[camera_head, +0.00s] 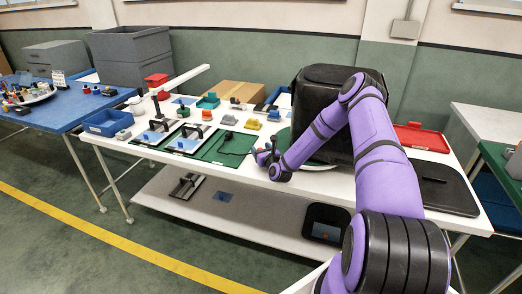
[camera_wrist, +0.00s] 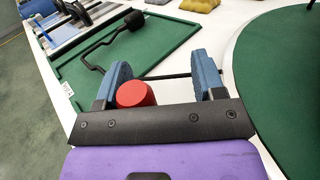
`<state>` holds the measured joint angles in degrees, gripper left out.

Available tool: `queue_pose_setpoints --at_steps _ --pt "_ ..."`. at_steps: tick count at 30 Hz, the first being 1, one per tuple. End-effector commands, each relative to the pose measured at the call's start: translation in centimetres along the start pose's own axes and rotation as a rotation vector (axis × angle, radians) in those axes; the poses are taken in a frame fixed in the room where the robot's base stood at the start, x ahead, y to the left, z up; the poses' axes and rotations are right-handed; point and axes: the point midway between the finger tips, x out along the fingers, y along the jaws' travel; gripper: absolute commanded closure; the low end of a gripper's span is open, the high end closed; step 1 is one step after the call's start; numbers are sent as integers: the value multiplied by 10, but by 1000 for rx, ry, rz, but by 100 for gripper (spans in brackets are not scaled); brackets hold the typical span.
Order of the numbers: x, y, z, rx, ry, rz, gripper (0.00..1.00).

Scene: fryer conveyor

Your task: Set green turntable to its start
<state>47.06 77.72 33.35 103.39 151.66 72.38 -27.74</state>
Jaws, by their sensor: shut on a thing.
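The green turntable (camera_wrist: 285,85) fills the right of the wrist view as a flat green disc with a pale rim. A red round knob (camera_wrist: 136,94) sits between the blue fingers of my gripper (camera_wrist: 163,76), close against the left finger. A thin dark rod (camera_wrist: 165,76) runs from near the knob towards the turntable's rim.
A green board (camera_head: 225,148) with a black cable-like tool lies left of my gripper. A large black appliance (camera_head: 312,100) stands behind my arm. Small coloured parts, a cardboard box (camera_head: 232,92) and a red tray (camera_head: 421,138) are on the white table. A blue table (camera_head: 60,115) stands left.

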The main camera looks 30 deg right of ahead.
Motion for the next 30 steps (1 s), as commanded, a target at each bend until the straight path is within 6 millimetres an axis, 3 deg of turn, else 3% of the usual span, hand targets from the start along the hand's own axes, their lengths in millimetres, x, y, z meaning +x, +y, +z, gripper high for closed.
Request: queue_pose_setpoints --at_steps 16,30 --pt "-8 -2 -2 -1 5 -2 46" --pt "-88 0 -1 0 3 1 46"
